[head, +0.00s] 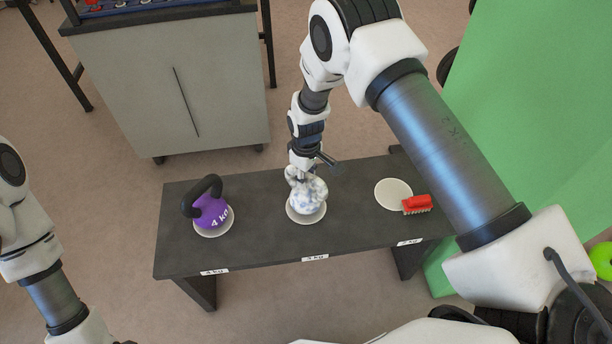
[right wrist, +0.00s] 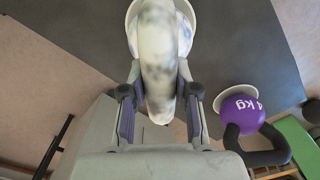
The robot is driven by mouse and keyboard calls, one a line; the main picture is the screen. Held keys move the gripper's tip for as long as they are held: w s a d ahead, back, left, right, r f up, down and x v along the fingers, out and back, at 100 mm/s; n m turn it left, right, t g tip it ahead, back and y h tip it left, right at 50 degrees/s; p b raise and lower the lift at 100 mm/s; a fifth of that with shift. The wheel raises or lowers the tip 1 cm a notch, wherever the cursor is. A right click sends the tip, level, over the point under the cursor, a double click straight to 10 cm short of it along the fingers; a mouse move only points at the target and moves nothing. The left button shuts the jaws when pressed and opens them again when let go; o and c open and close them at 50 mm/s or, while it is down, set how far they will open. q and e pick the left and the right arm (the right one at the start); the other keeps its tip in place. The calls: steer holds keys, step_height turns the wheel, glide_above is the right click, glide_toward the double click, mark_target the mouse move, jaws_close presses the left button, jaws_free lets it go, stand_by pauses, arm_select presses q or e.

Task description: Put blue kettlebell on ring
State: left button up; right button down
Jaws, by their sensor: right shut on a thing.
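The blue kettlebell (head: 308,195) is white with blue marbling. It is at the middle white ring (head: 306,218) on the dark bench; I cannot tell whether its base touches the ring. My right gripper (head: 303,173) reaches down from above and is shut on its handle. In the right wrist view the kettlebell (right wrist: 158,45) has its handle between the two fingers, with a pale ring edge behind it. Only part of my left arm shows at the left of the head view, and its gripper is out of view.
A purple 4 kg kettlebell (head: 209,210) with a black handle stands on the left ring (head: 216,234). The right ring (head: 393,193) is empty, with a red brush (head: 417,204) overlapping its edge. A grey cabinet (head: 170,90) stands behind the bench (head: 262,240). A green panel (head: 545,130) is at right.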

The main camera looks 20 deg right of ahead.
steer(key=shift+w+f, duration=0.1)
steer(key=shift+w, duration=0.05)
stand_by(0.3)
steer(key=c, duration=0.9)
jaws_free()
steer(key=shift+c, duration=0.2)
steer(key=shift+o, duration=0.8)
steer(key=shift+s+f, duration=0.15)
steer(key=shift+s, duration=0.15)
step_height(320, 180, up, 7)
steer(key=p, duration=0.5)
steer(key=shift+w, duration=0.1)
